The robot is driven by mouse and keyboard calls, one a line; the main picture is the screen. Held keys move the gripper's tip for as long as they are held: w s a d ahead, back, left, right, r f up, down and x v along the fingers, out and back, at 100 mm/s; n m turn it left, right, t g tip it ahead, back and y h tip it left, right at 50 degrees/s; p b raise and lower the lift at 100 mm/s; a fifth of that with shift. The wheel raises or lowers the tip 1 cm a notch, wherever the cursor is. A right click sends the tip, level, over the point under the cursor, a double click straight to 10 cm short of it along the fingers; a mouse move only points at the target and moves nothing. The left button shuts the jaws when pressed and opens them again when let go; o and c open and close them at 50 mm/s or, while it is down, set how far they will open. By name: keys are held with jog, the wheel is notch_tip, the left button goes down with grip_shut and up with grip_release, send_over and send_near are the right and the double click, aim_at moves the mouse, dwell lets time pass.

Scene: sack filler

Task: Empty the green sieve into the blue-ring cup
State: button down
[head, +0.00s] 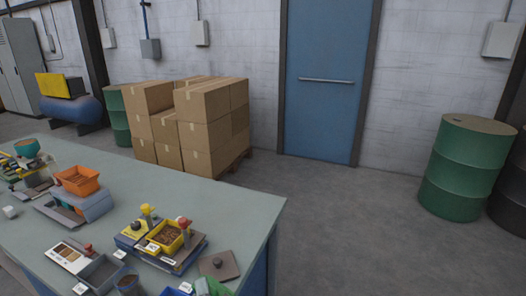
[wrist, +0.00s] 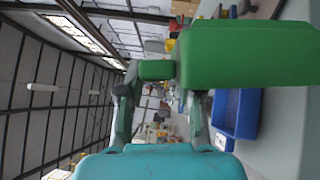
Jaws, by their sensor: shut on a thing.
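My gripper (wrist: 158,82) shows in the wrist view, its two fingers closed on the short handle block of the green sieve (wrist: 245,55). The sieve's large green body fills the upper right of that view; its inside and any contents are hidden. In the head view a green piece (head: 216,287) is cut off by the bottom edge, and I cannot tell whether it is the sieve. A grey cup (head: 128,284) with brown matter at its top stands at the bottom edge there. I cannot make out a blue ring on it.
The grey-green table (head: 170,190) holds a yellow bin (head: 165,235), an orange bin (head: 78,180), a grey tray (head: 100,272) and a brown lidded plate (head: 218,265). A blue tray (wrist: 238,112) lies beside the sieve in the wrist view. The table's back middle is clear.

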jog(key=w+d+f+m+h, duration=0.1)
jog(key=w+d+f+h, duration=0.1)
jog(key=w+d+f, duration=0.4)
jog(key=w+d+f+m+t+h, duration=0.1)
jog(key=w+d+f, duration=0.5)
jog(key=d, duration=0.8)
jog(key=w+d+f+m+h, duration=0.2)
jog(key=w+d+f+h, duration=0.2)
jog(key=w+d+f, duration=0.2)
jog(key=w+d, duration=0.2)
jog(key=d, duration=0.2)
jog(key=shift+d+f, duration=0.2)
jog(key=shift+d, duration=0.1)
